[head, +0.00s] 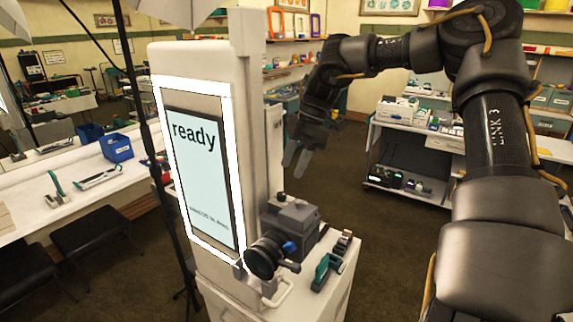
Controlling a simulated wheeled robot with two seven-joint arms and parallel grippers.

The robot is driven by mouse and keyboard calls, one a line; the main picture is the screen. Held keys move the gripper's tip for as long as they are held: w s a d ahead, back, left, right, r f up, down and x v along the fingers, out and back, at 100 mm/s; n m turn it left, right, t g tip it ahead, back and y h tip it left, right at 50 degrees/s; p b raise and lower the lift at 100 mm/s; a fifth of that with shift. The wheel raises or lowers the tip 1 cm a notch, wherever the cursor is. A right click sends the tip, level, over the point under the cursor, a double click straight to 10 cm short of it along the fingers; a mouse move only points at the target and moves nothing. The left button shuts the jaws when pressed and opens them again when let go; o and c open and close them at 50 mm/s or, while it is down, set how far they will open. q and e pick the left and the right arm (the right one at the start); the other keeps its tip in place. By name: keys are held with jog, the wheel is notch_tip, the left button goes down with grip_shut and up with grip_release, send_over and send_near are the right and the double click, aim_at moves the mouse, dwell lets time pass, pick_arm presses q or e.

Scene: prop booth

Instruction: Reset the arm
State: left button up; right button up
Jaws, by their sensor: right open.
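My right arm (487,130) comes in from the right, arches over and bends down past the middle of the head view. My right gripper (294,160) hangs at its end, open and empty, with its fingers pointing down. It appears just right of the tall white booth (247,100), and I cannot tell the gap in depth. No object is between its fingers. My left gripper is not in view.
The booth has a lit screen (203,180) reading "ready". A dark camera (290,228) and small teal and dark items (325,270) sit on its ledge. A shelf (410,190) stands behind, a counter (90,195) at left. Brown floor (385,260) is open right of the booth.

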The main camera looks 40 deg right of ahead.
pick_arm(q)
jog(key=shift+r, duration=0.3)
pick_arm(e)
jog(key=shift+r, duration=0.4)
jog(key=shift+d, duration=0.15)
jog(key=shift+f, duration=0.1)
